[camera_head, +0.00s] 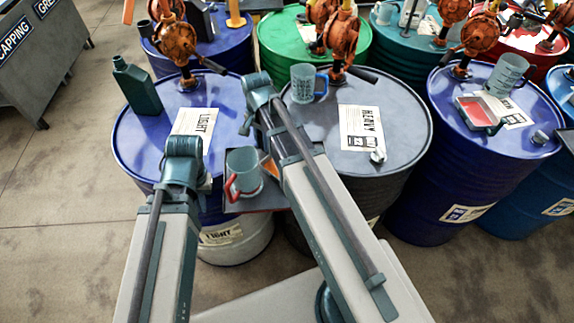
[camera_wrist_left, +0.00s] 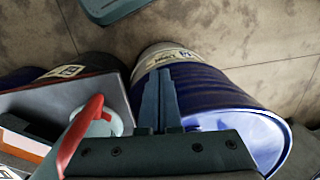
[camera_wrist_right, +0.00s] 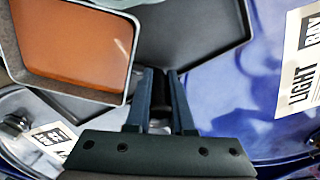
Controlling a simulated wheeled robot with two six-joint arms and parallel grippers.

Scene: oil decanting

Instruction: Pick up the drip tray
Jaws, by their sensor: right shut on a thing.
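The drip tray (camera_wrist_right: 75,42), a shallow grey-rimmed pan with orange-brown liquid in it, fills the upper left of the right wrist view. My right gripper (camera_wrist_right: 163,75) is shut on its dark handle (camera_wrist_right: 162,95). In the head view only an orange sliver of this tray (camera_head: 268,164) shows beside my right forearm. My left gripper (camera_wrist_left: 162,75) looks shut with nothing between its fingers, above the side of the blue LIGHT drum (camera_wrist_left: 220,105). In the head view both sets of fingertips are mostly hidden by my arms.
A mug with a red handle (camera_head: 244,172) stands on a dark shelf (camera_head: 250,203) between the LIGHT and HEAVY (camera_head: 410,125) drums. A green jug (camera_head: 137,88) and a clear mug (camera_head: 302,82) stand on the drum tops. Another tray with red liquid (camera_head: 474,110) is on the right blue drum.

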